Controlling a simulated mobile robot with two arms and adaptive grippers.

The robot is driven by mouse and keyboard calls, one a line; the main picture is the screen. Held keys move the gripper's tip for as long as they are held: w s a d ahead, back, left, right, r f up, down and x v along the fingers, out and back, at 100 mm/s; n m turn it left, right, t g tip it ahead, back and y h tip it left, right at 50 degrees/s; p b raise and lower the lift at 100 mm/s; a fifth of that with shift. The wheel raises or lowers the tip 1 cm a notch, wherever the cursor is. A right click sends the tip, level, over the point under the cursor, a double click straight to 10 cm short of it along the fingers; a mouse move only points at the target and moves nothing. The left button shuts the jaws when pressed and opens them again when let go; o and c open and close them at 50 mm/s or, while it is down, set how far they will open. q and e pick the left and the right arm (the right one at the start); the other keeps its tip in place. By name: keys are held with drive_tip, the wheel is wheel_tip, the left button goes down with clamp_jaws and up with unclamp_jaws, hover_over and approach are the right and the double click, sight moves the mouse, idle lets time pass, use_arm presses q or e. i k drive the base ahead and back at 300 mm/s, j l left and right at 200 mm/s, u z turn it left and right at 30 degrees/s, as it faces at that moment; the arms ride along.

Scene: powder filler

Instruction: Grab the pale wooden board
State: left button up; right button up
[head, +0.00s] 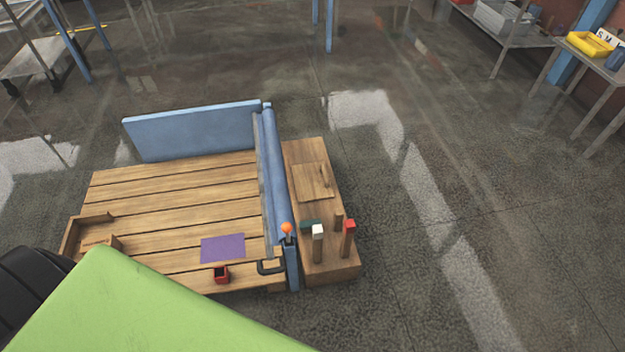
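A thin square wooden board (312,182) lies flat on the top of a narrow wooden box (300,153) at the right side of the slatted table. It is close in colour to the box, and a small dark mark or handle shows near its right edge. I cannot tell for sure that it is the pale board of the task. Neither of my grippers shows in the head view.
The slatted wooden table (175,195) carries a purple sheet (222,247), a small red container (221,275) and a wooden tray (85,222). A blue panel (195,130) and blue rail (270,165) edge it. White-topped (317,231) and red-topped (349,225) posts stand on the box.

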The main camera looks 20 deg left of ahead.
sight(311, 181)
drive_tip(key=u, duration=1.05)
drive_tip(key=i+u, duration=0.35)
drive_tip(key=i+l+u, duration=0.15)
drive_tip(key=u, duration=0.15)
drive_tip(key=i, duration=0.1)
